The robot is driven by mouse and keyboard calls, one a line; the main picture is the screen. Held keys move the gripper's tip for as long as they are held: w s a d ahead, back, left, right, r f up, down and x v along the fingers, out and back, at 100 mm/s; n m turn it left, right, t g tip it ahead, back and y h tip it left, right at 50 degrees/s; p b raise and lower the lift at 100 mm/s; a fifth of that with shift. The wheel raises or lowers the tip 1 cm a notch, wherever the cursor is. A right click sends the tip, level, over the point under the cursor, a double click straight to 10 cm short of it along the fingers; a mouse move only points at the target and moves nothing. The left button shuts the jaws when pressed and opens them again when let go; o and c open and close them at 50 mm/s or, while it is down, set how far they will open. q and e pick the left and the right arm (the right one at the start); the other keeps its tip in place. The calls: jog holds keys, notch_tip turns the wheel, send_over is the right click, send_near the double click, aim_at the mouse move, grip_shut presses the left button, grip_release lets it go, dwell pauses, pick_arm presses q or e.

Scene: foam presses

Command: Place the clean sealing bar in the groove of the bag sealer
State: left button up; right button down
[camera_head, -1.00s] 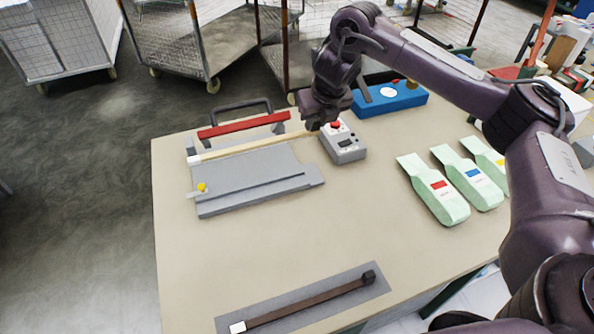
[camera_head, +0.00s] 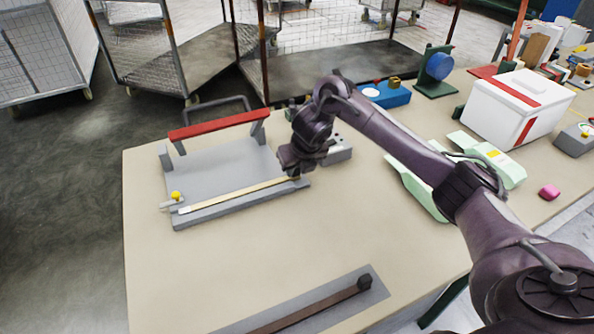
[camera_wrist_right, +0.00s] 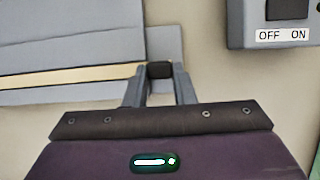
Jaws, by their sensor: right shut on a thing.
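The clean sealing bar (camera_head: 238,194) is a thin cream strip with a white left end and a black right end. It lies lengthwise along the front of the grey bag sealer (camera_head: 212,170), in line with its groove, which the bar covers. I cannot tell whether it is fully seated. My right gripper (camera_head: 296,173) is at the sealer's right edge. In the right wrist view its fingers (camera_wrist_right: 159,88) are shut on the bar's black end (camera_wrist_right: 159,69), and the cream strip (camera_wrist_right: 75,76) runs left over the sealer (camera_wrist_right: 60,35). My left gripper is out of view.
The sealer's red-topped arm (camera_head: 219,125) stands raised behind. A yellow knob (camera_head: 176,196) sits at its left. The switch box (camera_wrist_right: 275,22) is close to the right gripper. A dark brown bar (camera_head: 322,303) lies on a grey mat in front. Pale green bags (camera_head: 415,185) lie right.

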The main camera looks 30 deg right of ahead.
jog(key=c, duration=1.7)
grip_release()
jog(key=shift+f, duration=0.1)
jog(key=o, duration=0.5)
jog(key=p+v, duration=0.6)
jog(key=v, duration=0.6)
